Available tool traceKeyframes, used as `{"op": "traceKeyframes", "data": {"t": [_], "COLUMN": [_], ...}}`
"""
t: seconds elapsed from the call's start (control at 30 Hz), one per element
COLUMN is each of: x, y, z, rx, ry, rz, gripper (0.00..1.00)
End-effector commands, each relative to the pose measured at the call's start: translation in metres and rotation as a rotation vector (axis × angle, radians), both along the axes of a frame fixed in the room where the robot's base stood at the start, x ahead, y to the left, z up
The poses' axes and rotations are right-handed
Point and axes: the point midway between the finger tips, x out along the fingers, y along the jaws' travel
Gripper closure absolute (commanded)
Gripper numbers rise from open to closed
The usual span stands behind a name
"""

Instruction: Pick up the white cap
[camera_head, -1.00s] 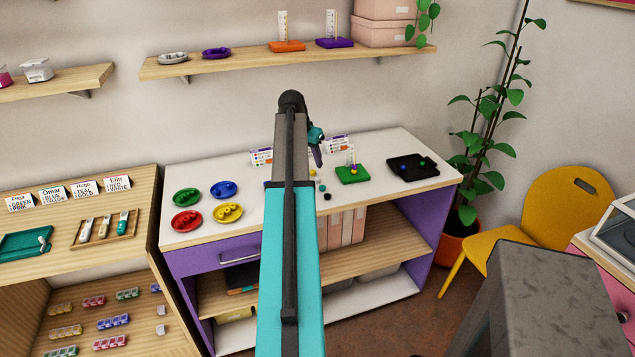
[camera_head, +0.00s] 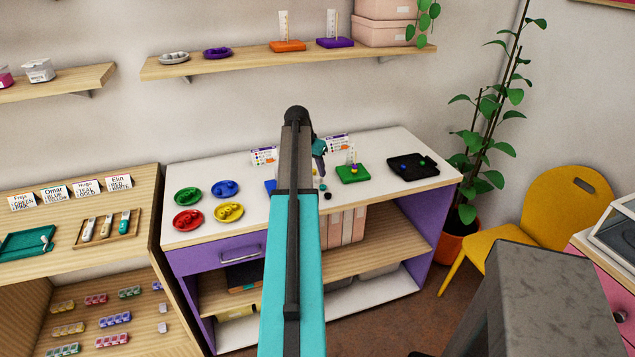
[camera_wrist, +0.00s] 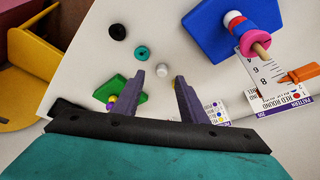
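The white cap (camera_wrist: 162,71) is a small pale round piece on the white tabletop. In the wrist view it appears between the fingertips of my gripper (camera_wrist: 159,76), apart from both fingers. My gripper is open with nothing held. How high the fingertips are above the cap cannot be told. In the head view my gripper (camera_head: 319,165) hangs over the middle of the table, and the cap is too small and crowded there to make out surely.
A green peg board (camera_head: 353,174), a blue board (camera_wrist: 235,40) with a beaded peg, and a black tray (camera_head: 413,166) stand around.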

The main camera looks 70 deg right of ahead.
Motion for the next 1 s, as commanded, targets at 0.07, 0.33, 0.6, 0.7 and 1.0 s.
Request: {"op": "traceKeyframes", "data": {"t": [0.07, 0.33, 0.6, 0.7, 1.0], "x": [0.0, 0.0, -0.002, -0.003, -0.003], "y": [-0.002, -0.015, -0.024, -0.024, -0.024], "z": [-0.002, -0.021, -0.042, -0.045, -0.045], "rx": [0.001, 0.002, 0.0, 0.0, 0.0], "ry": [0.001, 0.0, 0.0, 0.0, 0.0], "rz": [0.0, -0.001, -0.002, -0.002, -0.002], "gripper": [0.61, 0.61, 0.61, 0.61, 0.61]}}
